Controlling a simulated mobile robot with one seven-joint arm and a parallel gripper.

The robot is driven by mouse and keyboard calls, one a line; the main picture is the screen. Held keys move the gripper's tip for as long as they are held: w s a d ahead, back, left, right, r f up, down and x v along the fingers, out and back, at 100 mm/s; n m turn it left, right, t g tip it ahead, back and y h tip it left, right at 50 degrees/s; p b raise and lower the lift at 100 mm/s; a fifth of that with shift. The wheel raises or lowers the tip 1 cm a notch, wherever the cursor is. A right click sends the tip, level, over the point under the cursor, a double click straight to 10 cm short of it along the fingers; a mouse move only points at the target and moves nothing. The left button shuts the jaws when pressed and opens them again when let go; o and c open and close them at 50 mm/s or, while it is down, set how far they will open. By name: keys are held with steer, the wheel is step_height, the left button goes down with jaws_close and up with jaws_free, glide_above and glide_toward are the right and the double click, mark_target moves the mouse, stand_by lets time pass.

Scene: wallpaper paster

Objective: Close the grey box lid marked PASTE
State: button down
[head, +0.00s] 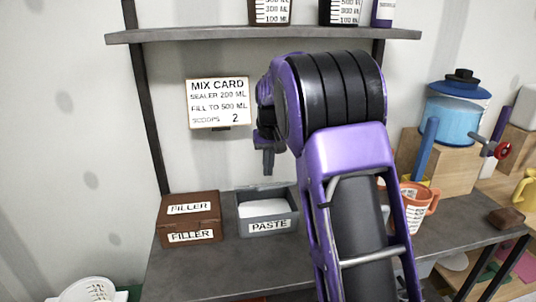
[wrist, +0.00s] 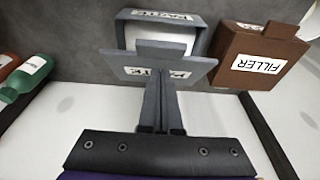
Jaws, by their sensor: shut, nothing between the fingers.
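The grey PASTE box (head: 266,220) stands open on the bench in the head view, with white contents showing inside. Its lid (head: 262,186) stands raised along the back edge. In the wrist view the box (wrist: 128,32) is at the top, and the raised lid (wrist: 205,67) with its PASTE label is in front of it. My gripper (head: 268,172) points down above the back of the box. In the wrist view my gripper (wrist: 160,75) is shut and empty, its fingers crossing the lid's label. I cannot tell whether they touch the lid.
A brown FILLER box (head: 190,216) stands close left of the grey box. A mix card (head: 218,103) hangs on the wall behind, below a shelf (head: 200,35). An orange jug (head: 416,198) and a blue pot (head: 452,103) are to the right.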

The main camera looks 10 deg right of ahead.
mark_target(270, 187)
steer(key=shift+s+f, duration=0.7)
steer(key=shift+f, duration=0.2)
steer(key=shift+s+f+b, duration=0.45)
steer(key=shift+f, duration=0.15)
steer(key=s+f+b, duration=0.4)
steer(key=f, duration=0.5)
steer(key=shift+s, duration=0.2)
steer(key=shift+f, duration=0.2)
steer(key=shift+r, duration=0.1)
